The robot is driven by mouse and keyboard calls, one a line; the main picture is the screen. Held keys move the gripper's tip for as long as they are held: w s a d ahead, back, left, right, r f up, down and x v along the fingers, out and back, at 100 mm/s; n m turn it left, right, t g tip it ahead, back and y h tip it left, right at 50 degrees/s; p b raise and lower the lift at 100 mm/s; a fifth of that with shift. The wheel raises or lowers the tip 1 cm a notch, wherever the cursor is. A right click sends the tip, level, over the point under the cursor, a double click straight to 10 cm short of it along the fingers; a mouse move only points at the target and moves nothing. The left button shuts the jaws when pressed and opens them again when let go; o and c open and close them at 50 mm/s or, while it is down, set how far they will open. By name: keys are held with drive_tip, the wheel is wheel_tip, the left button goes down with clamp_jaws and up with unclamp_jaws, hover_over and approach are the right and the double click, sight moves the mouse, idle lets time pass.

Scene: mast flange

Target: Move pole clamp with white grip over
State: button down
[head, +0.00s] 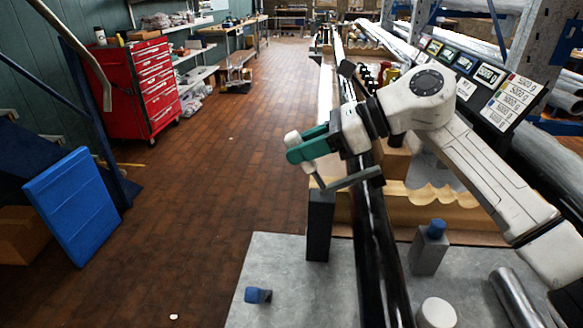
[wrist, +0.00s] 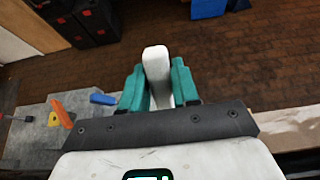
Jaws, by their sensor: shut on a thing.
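In the head view, my gripper (head: 308,146) has green fingers closed around a white grip (head: 293,138). The grip's lower end shows below the fingers, by a grey bar (head: 352,182); I cannot tell for sure whether that bar belongs to the clamp. In the wrist view, the white grip (wrist: 157,72) stands between the two green fingers of my gripper (wrist: 158,85), with its rounded end pointing away. The rest of the clamp is hidden there. The grip is held in the air, above and beyond the grey table (head: 290,285).
On the table are a small blue piece (head: 257,295), a grey block with blue top (head: 430,250) and a white cylinder (head: 437,313). A red tool cabinet (head: 140,90) and blue panel (head: 75,205) stand left. Brick floor between is clear.

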drive_tip(key=d+y+b, duration=0.4)
drive_tip(key=b, duration=0.2)
drive_tip(key=shift+r+y, duration=0.15)
drive_tip(key=shift+y, duration=0.15)
drive_tip(key=shift+d+r+y+b, duration=0.25)
drive_tip(key=shift+d+y+b, duration=0.4)
drive_tip(key=shift+b, duration=0.35)
drive_tip(key=c, duration=0.9)
unclamp_jaws()
drive_tip(key=d, duration=1)
drive_tip(key=shift+s+d+f, duration=0.25)
drive_tip(key=shift+d, duration=0.1)
